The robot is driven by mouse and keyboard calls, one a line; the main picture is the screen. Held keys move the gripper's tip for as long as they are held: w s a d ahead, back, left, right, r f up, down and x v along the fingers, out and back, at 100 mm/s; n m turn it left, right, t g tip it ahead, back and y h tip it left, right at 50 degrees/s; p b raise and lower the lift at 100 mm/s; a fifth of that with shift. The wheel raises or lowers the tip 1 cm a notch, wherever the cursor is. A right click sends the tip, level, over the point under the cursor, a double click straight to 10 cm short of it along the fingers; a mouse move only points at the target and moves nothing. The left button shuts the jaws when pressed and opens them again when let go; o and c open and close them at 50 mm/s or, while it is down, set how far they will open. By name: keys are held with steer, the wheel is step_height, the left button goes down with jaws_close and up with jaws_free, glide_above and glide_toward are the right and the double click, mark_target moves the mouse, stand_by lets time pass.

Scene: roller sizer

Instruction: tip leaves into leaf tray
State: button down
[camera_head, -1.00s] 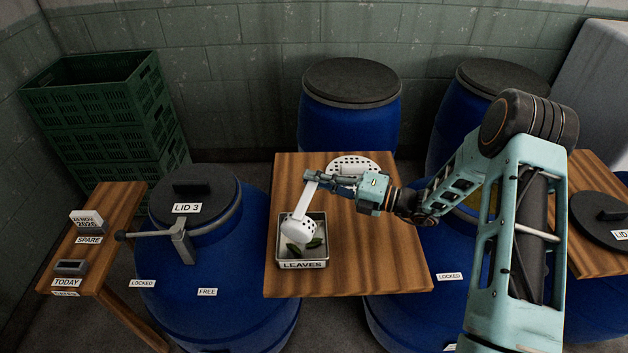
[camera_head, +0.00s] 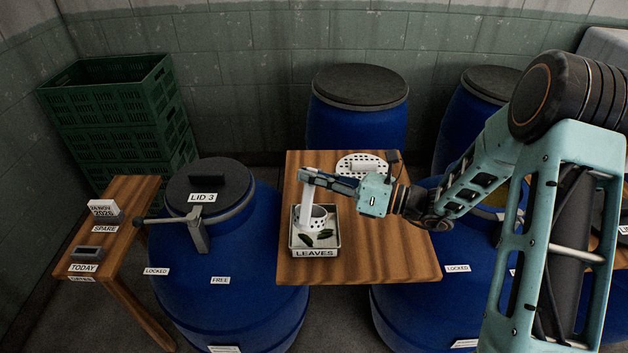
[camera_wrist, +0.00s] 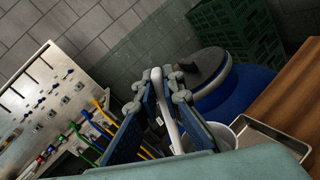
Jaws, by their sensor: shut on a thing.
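My gripper (camera_head: 306,176) is shut on the upper end of the handle of a white perforated ladle (camera_head: 306,204). The handle hangs down and the ladle's bowl is low over or inside the leaf tray, its opening now showing; I cannot tell if it touches the floor. The metal leaf tray (camera_head: 315,253), labelled LEAVES, sits on the wooden table. Dark green leaves (camera_head: 325,234) lie in it beside the bowl. In the wrist view the white handle (camera_wrist: 165,108) runs between my fingers, with the bowl (camera_wrist: 222,136) and part of the tray (camera_wrist: 272,140) beyond.
A white perforated plate (camera_head: 358,163) lies at the back of the table (camera_head: 385,250). A blue barrel with LID 3 (camera_head: 208,187) stands left, beside a small side table (camera_head: 130,200). More blue barrels stand behind. Green crates (camera_head: 115,105) are stacked back left. The table's front right is clear.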

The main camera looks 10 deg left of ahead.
steer(key=shift+s+a+r+n+b, duration=0.1)
steer(key=shift+s+r+n+b, duration=0.05)
steer(key=shift+s+n+b, duration=0.45)
steer(key=shift+s+a+r+n+b, duration=0.1)
steer(key=shift+s+r+n+b, duration=0.05)
steer(key=shift+s+n+b, duration=0.4)
steer(key=shift+s+a+r+n+b, duration=0.1)
steer(key=shift+s+r+n+b, duration=0.2)
steer(key=shift+s+n+b, duration=0.25)
steer(key=shift+s+a+r+n+b, duration=0.1)
steer(key=shift+s+r+n+b, duration=0.2)
steer(key=shift+s+n+b, duration=0.25)
steer(key=shift+w, duration=0.1)
steer(key=shift+d, duration=0.1)
